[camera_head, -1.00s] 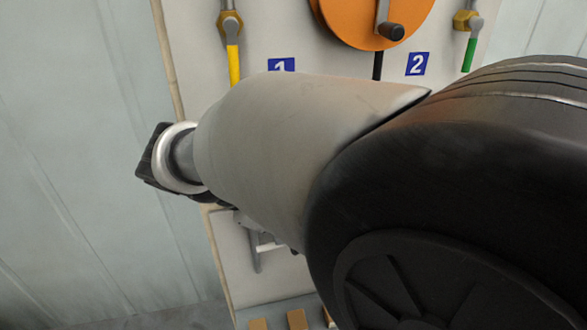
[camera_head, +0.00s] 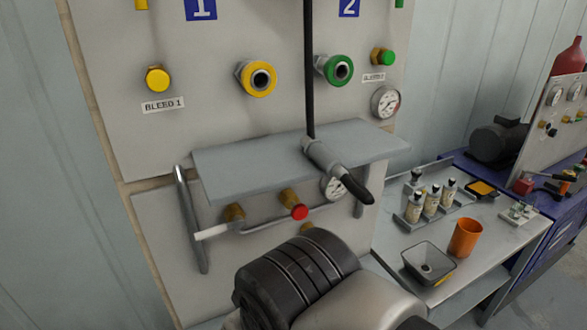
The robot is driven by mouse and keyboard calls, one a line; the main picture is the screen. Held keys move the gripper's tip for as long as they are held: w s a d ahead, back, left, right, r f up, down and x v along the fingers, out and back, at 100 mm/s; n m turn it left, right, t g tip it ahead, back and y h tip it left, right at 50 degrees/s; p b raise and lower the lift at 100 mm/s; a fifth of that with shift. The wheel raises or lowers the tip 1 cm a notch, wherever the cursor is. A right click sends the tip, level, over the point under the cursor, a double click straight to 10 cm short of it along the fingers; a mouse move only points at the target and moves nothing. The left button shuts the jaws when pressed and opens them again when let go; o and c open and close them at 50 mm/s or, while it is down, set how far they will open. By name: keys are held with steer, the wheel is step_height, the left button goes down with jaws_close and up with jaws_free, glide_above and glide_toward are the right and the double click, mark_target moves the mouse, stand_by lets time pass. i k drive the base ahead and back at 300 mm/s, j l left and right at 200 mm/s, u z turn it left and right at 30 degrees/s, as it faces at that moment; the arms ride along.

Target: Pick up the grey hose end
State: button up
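The grey hose end (camera_head: 321,155) lies on the grey shelf (camera_head: 245,167) of the panel, near the shelf's front right edge. It is a grey cylinder with a black curved tip (camera_head: 356,188) that juts past the front edge. A thin black hose (camera_head: 310,75) runs straight up from its back end and out of the top of the view. My gripper is not in view. Only a dark ribbed joint and a pale grey link of my arm show at the bottom centre, below the shelf.
Yellow (camera_head: 261,78) and green (camera_head: 339,69) couplings stick out above the shelf. A pipe with valves and a red knob (camera_head: 299,212) runs below it. A side bench at right holds bottles (camera_head: 431,200), a grey funnel tray (camera_head: 429,263) and an orange cup (camera_head: 465,238).

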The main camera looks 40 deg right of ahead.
mark_target(331, 164)
steer(key=j+z, duration=0.1)
steer(key=z, duration=0.3)
steer(key=i+j+z, duration=0.1)
steer(key=z, duration=0.3)
steer(key=j+z, duration=0.2)
steer(key=z, duration=0.25)
steer(key=j+z, duration=0.15)
steer(key=z, duration=0.25)
steer(key=i, duration=0.05)
